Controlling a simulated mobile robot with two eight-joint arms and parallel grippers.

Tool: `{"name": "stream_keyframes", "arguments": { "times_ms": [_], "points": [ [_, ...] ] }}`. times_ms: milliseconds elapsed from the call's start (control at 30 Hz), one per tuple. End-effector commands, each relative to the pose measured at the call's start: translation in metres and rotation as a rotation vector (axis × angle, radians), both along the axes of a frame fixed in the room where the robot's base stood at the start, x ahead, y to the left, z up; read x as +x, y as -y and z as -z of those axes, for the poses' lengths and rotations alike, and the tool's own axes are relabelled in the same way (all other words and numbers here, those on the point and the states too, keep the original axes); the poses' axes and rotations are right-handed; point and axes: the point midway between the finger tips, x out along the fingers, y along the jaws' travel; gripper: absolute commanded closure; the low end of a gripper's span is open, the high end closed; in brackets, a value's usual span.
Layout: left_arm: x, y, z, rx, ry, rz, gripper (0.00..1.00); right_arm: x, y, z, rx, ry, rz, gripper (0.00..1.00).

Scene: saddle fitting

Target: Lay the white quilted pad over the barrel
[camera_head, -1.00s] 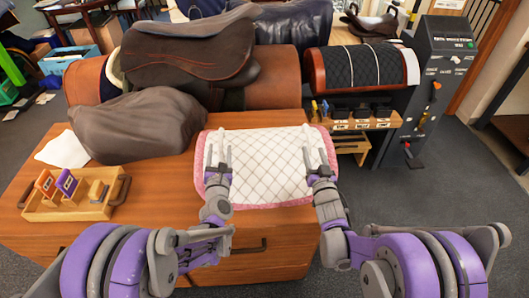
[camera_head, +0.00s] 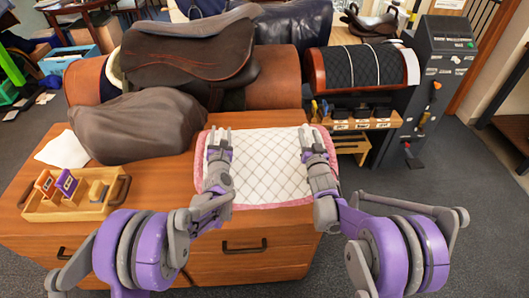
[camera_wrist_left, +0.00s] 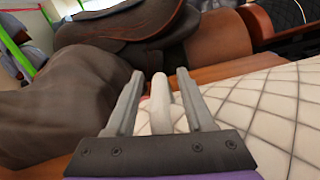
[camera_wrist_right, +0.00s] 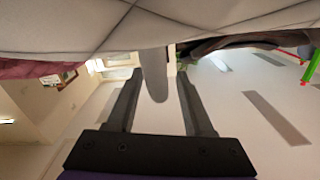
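The white quilted pad (camera_head: 266,168) with pink trim lies spread on the right part of the wooden chest top in the head view. Its quilting also shows in the left wrist view (camera_wrist_left: 262,112) and along the top of the right wrist view (camera_wrist_right: 225,22). My left gripper (camera_head: 219,137) is over the pad's left side and my right gripper (camera_head: 309,135) over its right side. Both pairs of fingers stand apart. A pale rounded piece shows between each pair; I cannot tell what it is. A brown barrel (camera_head: 277,80) lies behind, with a dark saddle (camera_head: 190,55) over it.
A grey-brown covered lump (camera_head: 135,125) sits left of the pad. A wooden tray (camera_head: 65,207) with small items is at the chest's front left. A rack with a black quilted cover (camera_head: 362,68) and a dark machine (camera_head: 430,85) stand at the right.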

Motion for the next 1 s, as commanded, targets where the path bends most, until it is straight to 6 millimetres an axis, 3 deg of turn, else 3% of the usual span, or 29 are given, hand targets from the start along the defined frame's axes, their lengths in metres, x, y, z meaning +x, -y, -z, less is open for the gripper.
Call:
{"name": "stream_keyframes", "arguments": {
  "times_ms": [33, 267, 1000],
  "points": [
    [-0.0001, 0.0001, 0.0000, 0.000, 0.000, 0.000, 0.58, -0.0001, 0.0000, 0.0000, 0.000, 0.000, 0.000, 0.59],
    [-0.0003, 0.0002, 0.0000, 0.000, 0.000, 0.000, 0.99, -0.0002, 0.0000, -0.0001, 0.000, 0.000, 0.000, 1.00],
    [-0.0003, 0.0008, 0.0002, 0.000, 0.000, 0.001, 1.00, -0.0003, -0.0004, -0.0002, 0.001, 0.000, -0.001, 1.00]
  ]
}}
